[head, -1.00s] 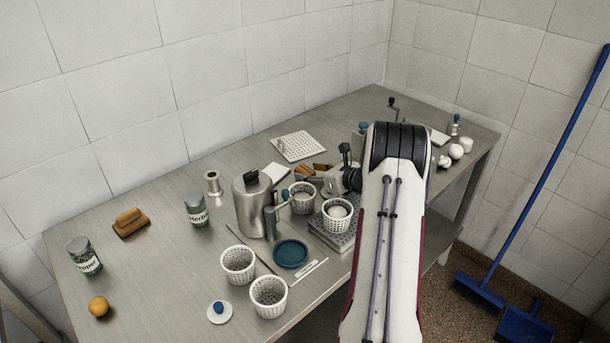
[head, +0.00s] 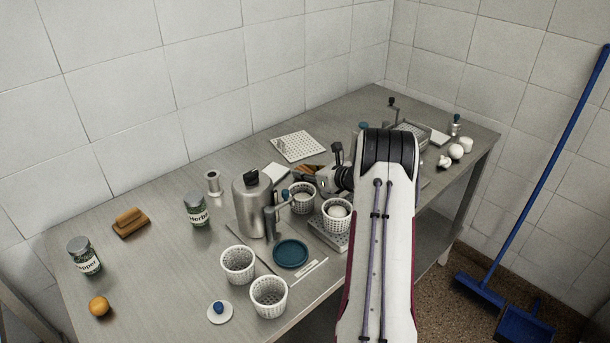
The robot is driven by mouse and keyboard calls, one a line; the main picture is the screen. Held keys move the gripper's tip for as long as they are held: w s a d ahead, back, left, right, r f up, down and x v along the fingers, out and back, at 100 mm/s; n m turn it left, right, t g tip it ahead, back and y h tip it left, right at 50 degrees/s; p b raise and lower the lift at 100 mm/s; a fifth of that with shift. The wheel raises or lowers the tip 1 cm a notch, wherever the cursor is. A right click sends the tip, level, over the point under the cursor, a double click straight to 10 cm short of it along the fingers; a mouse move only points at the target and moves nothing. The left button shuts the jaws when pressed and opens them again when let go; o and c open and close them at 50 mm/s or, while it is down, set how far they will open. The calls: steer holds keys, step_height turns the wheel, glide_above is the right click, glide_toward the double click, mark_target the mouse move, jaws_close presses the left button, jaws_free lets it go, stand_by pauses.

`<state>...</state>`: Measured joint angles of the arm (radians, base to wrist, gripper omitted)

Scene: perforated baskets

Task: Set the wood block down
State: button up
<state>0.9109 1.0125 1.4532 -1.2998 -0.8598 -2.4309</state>
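My gripper (head: 322,182) is over the middle of the table, just behind the white perforated baskets, and points left. Its fingers are small and partly hidden, so I cannot tell whether they are open or shut. Brown wooden-looking pieces (head: 305,171) show just behind my gripper; they are partly covered, and I cannot tell whether one is held. Another brown block-like thing (head: 130,222) lies apart at the left of the table.
A basket (head: 302,204) and another with a white ball (head: 336,221) stand close to my gripper. A steel pot (head: 251,208) stands left of them. Two empty baskets (head: 237,268) and a teal dish (head: 290,253) are in front.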

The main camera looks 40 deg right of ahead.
mark_target(305, 170)
steer(key=c, duration=0.4)
steer(key=shift+r, duration=5)
